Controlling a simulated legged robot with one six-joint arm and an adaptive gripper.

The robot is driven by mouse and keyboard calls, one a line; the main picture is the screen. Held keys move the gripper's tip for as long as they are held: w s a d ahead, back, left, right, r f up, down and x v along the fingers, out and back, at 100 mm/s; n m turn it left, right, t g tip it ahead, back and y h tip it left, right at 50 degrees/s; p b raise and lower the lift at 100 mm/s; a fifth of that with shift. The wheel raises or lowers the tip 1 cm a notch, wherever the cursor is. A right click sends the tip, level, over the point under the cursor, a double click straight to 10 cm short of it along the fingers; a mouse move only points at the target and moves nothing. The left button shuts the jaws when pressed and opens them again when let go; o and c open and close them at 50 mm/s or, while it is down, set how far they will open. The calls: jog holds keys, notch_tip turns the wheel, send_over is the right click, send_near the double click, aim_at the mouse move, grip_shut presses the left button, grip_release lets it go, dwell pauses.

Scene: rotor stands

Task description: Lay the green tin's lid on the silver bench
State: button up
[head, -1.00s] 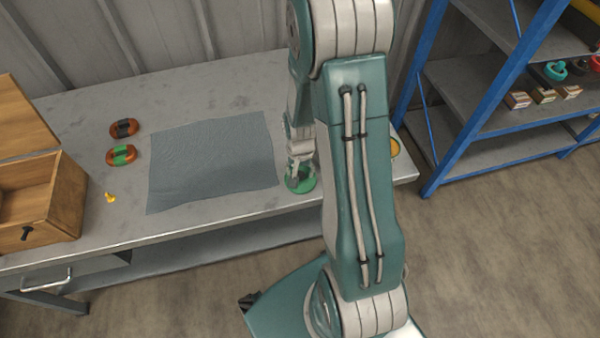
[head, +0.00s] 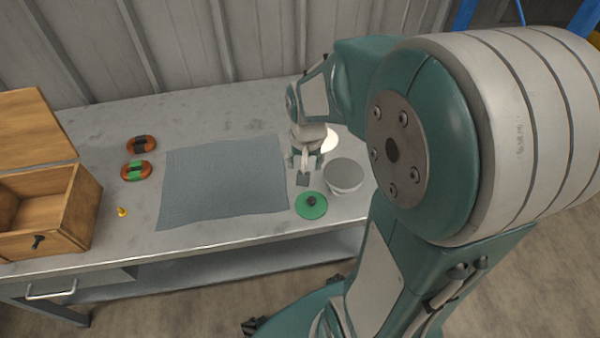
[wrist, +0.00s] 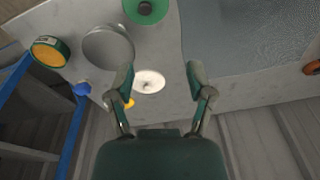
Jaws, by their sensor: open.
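The green lid (head: 311,205) with its dark knob lies flat on the silver bench (head: 210,243), near the front edge and just right of the cloth. It also shows at the top of the wrist view (wrist: 147,9).
A white disc (wrist: 149,82) lies behind the grey tin. The grey-blue cloth (head: 225,180) covers mid-bench. Two orange pieces (head: 140,144), a yellow peg (head: 122,212) and a wooden box (head: 75,213) are left.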

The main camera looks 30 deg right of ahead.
jog(key=s+a+r+n+t, duration=0.4)
jog(key=s+a+r, duration=0.3)
jog(key=s+r, duration=0.4)
notch_tip(320, 180, up, 3)
jog(key=shift+s+a+f+n, duration=0.2)
jog(key=shift+a+n, duration=0.2)
jog(key=shift+n, duration=0.5)
